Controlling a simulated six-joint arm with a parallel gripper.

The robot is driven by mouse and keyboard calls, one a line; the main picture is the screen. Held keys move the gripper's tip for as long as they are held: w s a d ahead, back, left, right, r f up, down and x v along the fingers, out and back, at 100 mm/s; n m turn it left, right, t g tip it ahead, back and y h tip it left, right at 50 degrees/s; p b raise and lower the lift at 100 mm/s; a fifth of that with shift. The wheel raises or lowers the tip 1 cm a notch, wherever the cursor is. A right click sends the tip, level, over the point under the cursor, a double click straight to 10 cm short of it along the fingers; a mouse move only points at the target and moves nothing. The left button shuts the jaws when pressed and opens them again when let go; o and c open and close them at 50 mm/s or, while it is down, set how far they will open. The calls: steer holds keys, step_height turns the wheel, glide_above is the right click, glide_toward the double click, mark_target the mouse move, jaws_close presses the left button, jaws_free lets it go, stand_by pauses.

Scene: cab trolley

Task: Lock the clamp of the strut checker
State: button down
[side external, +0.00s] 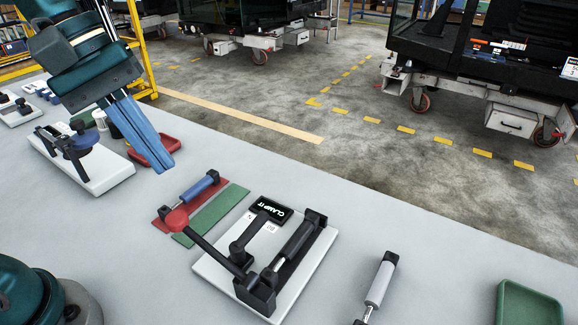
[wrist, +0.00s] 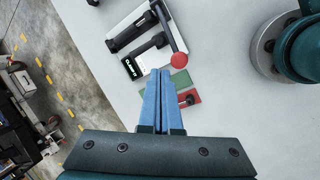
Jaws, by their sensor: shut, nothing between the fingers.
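The strut checker (side external: 215,268) is a white plate with black fittings and a sign reading "CLAMP IT" (side external: 272,209); the sign also shows in the wrist view (wrist: 132,68). A dark strut (side external: 298,240) lies in its holder. The clamp's black lever (side external: 212,247) reaches out to the left over the plate's edge and ends in a red ball knob (side external: 177,220). The knob is also in the wrist view (wrist: 179,60), just beyond and right of the fingertips. My gripper (side external: 162,166) has blue fingers, shut and empty, above and behind the knob, apart from it.
A blue strut (side external: 199,188) lies on a red mat (side external: 162,222) beside a green mat (side external: 225,206). A red tray (side external: 168,143) stands below my gripper, with another fixture (side external: 110,172) to its left. A grey strut (side external: 380,284) and a green tray (side external: 528,302) are at the right.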

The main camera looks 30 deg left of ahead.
mark_target(251, 235)
steer(key=w+a+f+n+g+h, duration=0.1)
steer(key=w+a+f+n+h, duration=0.3)
steer(key=w+a+f+n, duration=0.2)
steer(key=w+n, duration=0.1)
steer(key=w, duration=0.1)
steer(key=shift+w+a+g, duration=0.2)
steer(key=shift+w+g, duration=0.2)
steer(key=shift+f, duration=0.1)
steer(key=x, duration=1)
steer(key=shift+s+d+f, duration=0.1)
steer(key=shift+s+d, duration=0.05)
steer(key=shift+d, duration=0.05)
steer(key=shift+d+f, duration=0.15)
steer(key=shift+d, duration=1.05)
steer(key=shift+d+f, duration=0.1)
steer(key=shift+d, duration=0.5)
